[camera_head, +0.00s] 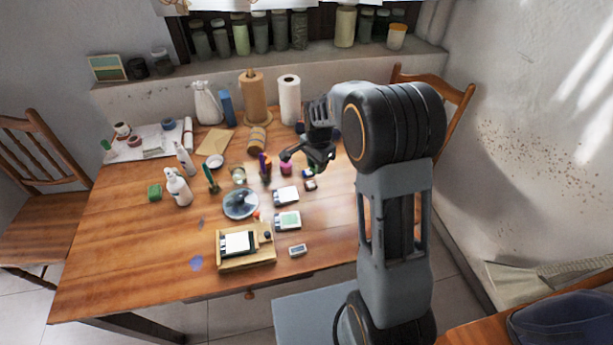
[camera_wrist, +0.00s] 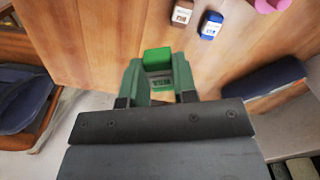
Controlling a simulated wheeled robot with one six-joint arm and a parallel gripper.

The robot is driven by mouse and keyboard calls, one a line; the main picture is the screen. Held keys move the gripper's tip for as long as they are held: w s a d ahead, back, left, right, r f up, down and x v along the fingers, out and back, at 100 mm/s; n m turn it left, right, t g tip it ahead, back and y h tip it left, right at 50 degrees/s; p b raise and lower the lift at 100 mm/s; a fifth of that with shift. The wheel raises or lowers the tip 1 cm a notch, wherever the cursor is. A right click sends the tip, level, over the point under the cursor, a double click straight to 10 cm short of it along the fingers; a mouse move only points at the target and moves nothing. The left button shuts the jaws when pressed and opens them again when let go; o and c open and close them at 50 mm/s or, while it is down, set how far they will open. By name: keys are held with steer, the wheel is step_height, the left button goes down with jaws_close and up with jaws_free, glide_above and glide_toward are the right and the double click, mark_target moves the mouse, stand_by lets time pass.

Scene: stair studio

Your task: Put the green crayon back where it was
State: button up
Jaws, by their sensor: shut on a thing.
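The green crayon (camera_wrist: 157,60), a short block with a dark-printed label, is between the fingers of my gripper (camera_wrist: 158,78) in the wrist view. My gripper is shut on it and holds it over the wooden table. In the head view my gripper (camera_head: 303,157) is over the table's right part, near a pink cup (camera_head: 286,169). I cannot make out the green crayon there. A brown crayon (camera_wrist: 182,12) and a blue crayon (camera_wrist: 210,25) lie side by side on the table, apart from my gripper. The brown one also shows in the head view (camera_head: 310,185).
Bottles (camera_head: 178,188) and paper rolls (camera_head: 289,100) stand left and behind. A chair (camera_head: 440,95) is behind the right edge. The table's front left is mostly clear.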

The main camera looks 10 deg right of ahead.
steer(key=m+b, duration=0.4)
steer(key=shift+w+m, duration=0.4)
steer(key=shift+w+f, duration=0.1)
steer(key=shift+w, duration=0.25)
steer(key=w+f+p, duration=0.1)
steer(key=w+f, duration=0.2)
steer(key=w, duration=0.5)
glide_above(305, 164)
steer(key=f, duration=0.6)
steer(key=shift+s+p, duration=0.3)
steer(key=shift+p, duration=0.05)
steer(key=shift+w+f, duration=0.25)
steer(key=shift+f, duration=1.5)
steer(key=shift+f, duration=0.1)
